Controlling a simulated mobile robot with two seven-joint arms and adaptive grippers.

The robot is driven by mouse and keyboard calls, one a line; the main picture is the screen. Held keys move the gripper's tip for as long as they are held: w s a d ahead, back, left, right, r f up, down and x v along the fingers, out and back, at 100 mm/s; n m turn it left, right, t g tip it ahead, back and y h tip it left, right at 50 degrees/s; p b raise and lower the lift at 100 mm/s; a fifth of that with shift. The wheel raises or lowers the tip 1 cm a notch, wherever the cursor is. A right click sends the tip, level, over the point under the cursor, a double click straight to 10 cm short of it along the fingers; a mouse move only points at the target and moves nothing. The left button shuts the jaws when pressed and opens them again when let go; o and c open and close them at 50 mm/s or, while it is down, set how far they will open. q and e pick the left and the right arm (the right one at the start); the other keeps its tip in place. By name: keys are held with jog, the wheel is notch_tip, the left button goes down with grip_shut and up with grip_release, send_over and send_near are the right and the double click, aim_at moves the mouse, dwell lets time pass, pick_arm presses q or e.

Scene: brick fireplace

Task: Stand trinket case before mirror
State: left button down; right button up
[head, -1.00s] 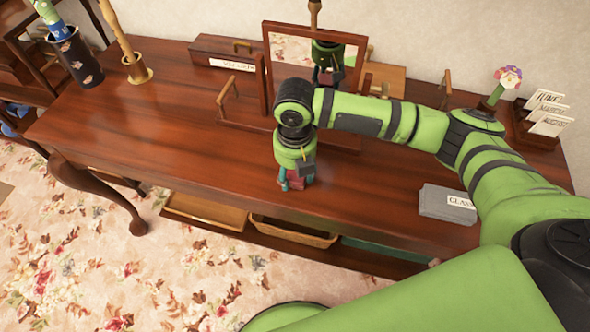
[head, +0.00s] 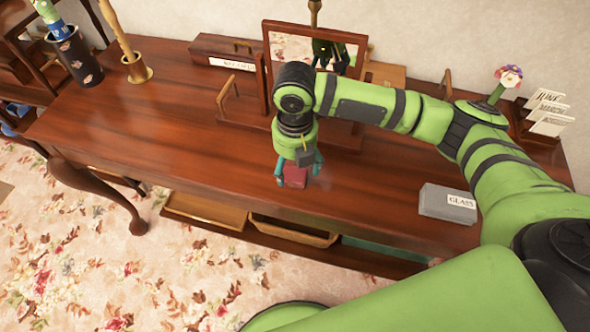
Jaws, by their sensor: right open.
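A small red case (head: 295,176), which I take to be the trinket case, stands on the wooden table in front of the mirror, a little toward the table's front edge. The framed mirror (head: 290,50) stands upright on its wooden stand at the back of the table; my arm covers part of it. My right gripper (head: 298,168) points down over the case, its teal fingers open to either side of the case's upper part. Whether a finger touches the case I cannot tell. The gripper hides the top of the case. My left gripper is not in view.
A grey box labelled GLASS (head: 447,204) lies to the right on the table (head: 180,140). A card rack (head: 545,115) and a flower (head: 507,80) stand at the back right. A dark holder (head: 75,57) and a brass cup (head: 138,69) stand at left. The table's left-middle is clear.

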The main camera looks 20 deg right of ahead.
aim_at(295, 174)
notch_tip(295, 174, up, 9)
dwell(0.3)
jog(key=shift+s, duration=0.1)
dwell(0.4)
